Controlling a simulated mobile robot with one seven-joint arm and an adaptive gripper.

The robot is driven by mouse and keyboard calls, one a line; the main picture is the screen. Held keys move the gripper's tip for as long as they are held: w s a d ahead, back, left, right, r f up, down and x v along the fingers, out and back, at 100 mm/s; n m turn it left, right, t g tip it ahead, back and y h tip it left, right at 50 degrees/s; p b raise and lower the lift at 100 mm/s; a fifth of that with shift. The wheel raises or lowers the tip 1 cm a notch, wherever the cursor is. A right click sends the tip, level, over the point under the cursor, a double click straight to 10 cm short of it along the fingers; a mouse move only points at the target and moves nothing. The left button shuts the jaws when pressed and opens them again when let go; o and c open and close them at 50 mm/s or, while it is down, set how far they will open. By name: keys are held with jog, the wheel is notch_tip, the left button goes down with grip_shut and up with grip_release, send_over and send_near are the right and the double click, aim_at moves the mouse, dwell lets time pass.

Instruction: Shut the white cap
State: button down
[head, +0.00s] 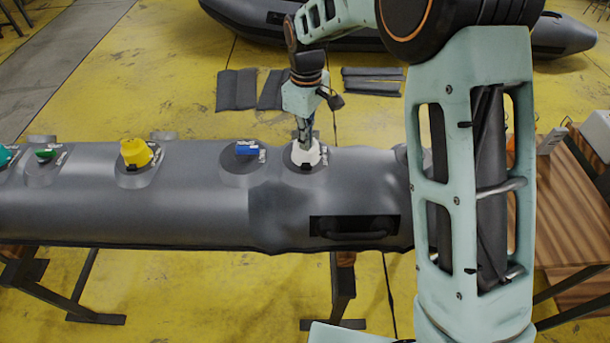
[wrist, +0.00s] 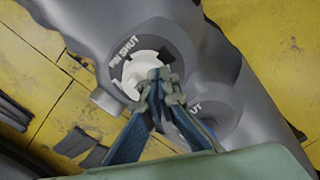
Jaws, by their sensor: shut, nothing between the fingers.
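The white cap (head: 305,151) sits on a round grey base on top of the grey inflatable tube (head: 200,210), right of the blue cap. In the wrist view the white cap (wrist: 143,70) lies on its round base beside printed lettering that includes "SHUT". My gripper (head: 306,140) points down over the white cap, fingers together, with nothing held. In the wrist view my gripper's fingertips (wrist: 158,76) overlap the cap's near part. I cannot tell whether they touch it. The fingers hide part of the cap.
A blue cap (head: 247,148), a yellow cap (head: 135,152) and a green cap (head: 46,153) stand along the tube to the left. A wooden table (head: 570,210) is at the right. Dark flat pads (head: 237,90) lie on the yellow floor behind, before another boat (head: 350,38).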

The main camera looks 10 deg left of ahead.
jog(key=shift+w+a+f, duration=0.1)
jog(key=shift+w+f, duration=0.05)
jog(key=shift+w, duration=0.45)
jog(key=shift+w+a+f, duration=0.1)
jog(key=shift+w+f, duration=0.45)
jog(key=shift+w, duration=0.1)
jog(key=shift+r, duration=0.1)
jog(key=r, duration=0.1)
jog(key=r+p, duration=0.1)
jog(key=r, duration=0.2)
jog(key=shift+w+a+r+p, duration=0.15)
jog(key=shift+w+p, duration=0.15)
jog(key=shift+s+r, duration=0.1)
jog(key=shift+r, duration=1.25)
